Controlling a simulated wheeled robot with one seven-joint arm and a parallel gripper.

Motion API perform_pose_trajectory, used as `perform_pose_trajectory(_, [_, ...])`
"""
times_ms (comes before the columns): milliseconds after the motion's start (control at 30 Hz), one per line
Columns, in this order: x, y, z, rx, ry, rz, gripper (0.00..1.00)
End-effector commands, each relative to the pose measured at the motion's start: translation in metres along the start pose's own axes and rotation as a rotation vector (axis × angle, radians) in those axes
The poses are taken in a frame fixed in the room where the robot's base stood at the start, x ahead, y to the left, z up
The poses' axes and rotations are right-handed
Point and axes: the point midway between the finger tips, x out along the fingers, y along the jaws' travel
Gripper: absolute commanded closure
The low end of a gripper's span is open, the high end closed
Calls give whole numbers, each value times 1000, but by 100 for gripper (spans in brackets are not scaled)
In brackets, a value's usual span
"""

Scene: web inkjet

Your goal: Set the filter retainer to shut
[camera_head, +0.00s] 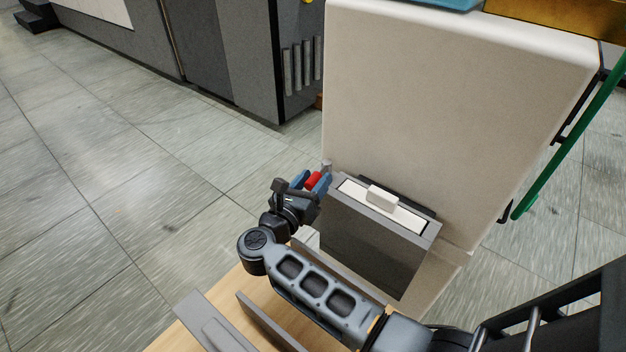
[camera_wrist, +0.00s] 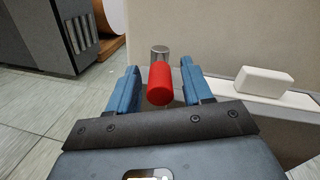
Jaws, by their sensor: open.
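A red cylindrical grip (camera_head: 314,180), apparently the filter retainer's handle, is at the left end of a dark grey box (camera_head: 372,245) on the front of a cream cabinet. It also shows in the wrist view (camera_wrist: 160,84), with a short metal cylinder (camera_wrist: 160,53) just beyond it. My gripper (camera_wrist: 158,80) is open, with one blue finger on each side of the red grip and visible gaps between. The head view shows my gripper (camera_head: 311,181) at the box's upper left corner. The join between grip and box is hidden.
A white block (camera_head: 381,198) sits on the box's pale top, right of the grip. The cream cabinet (camera_head: 440,120) rises behind the box. A wooden surface with grey rails (camera_head: 270,320) lies below my arm. Tiled floor (camera_head: 110,200) on the left is clear.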

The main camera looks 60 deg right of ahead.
Motion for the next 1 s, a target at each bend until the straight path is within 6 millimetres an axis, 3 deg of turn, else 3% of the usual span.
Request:
perform_pose_trajectory(167, [0,0,0,0,0,0,51])
perform_pose_trajectory(667, [0,0,0,-1,0,0,99])
perform_pose_trajectory(1000, [0,0,0,-1,0,0,100])
